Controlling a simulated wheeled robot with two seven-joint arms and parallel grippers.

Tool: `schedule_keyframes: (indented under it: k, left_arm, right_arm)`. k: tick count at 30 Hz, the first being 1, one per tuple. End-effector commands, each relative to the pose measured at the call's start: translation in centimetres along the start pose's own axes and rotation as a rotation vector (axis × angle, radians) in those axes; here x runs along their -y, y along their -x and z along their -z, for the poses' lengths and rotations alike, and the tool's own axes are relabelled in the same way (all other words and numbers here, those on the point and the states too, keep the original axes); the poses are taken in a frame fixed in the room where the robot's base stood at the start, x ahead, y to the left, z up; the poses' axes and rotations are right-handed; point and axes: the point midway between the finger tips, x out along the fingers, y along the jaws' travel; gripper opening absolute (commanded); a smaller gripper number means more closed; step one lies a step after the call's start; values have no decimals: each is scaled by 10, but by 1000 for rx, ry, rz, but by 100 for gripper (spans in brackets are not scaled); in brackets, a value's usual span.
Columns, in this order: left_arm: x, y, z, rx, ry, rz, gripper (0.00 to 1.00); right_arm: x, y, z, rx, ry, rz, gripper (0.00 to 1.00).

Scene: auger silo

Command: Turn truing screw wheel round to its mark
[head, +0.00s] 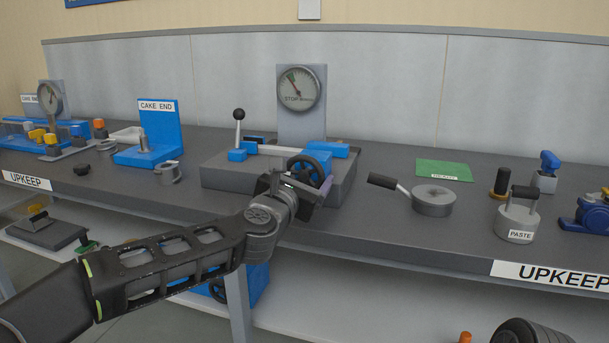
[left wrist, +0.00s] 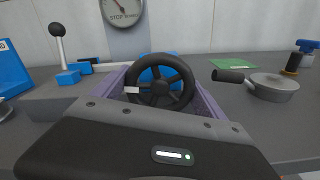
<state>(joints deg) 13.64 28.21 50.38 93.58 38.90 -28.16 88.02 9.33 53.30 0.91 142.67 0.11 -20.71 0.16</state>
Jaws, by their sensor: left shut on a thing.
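The truing screw wheel is a black spoked handwheel (head: 322,162) on the front of a grey and blue fixture (head: 225,168). In the left wrist view the wheel (left wrist: 160,62) faces me, with a small white tag at the left of its rim. My left gripper (head: 310,184) is at the wheel, its purple-grey fingers on either side of the rim, shut on it. The fingertips are partly hidden by the wheel. A round dial (head: 299,88) marked STOP stands behind the fixture, its needle pointing up and left. My right gripper is out of view.
A black-knobbed lever (head: 238,125) rises at the fixture's left. A blue CAKE END stand (head: 160,130) is further left. A grey pan with a handle (head: 433,201) and a green card (head: 444,170) lie right. A PASTE pot (head: 516,222) stands beyond.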

Motion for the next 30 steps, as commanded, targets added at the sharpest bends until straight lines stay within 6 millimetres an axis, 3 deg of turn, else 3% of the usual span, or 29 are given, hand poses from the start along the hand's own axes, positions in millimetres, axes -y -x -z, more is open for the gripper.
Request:
schedule_keyframes:
  k: [11, 20, 30]
  left_arm:
    - [0, 0, 0, 0, 0, -1, 42]
    - [0, 0, 0, 0, -26, -1, 42]
    - [0, 0, 0, 0, -192, -1, 42]
  right_arm:
    - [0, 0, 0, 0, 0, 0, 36]
    - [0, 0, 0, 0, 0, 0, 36]
    - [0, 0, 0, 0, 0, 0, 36]
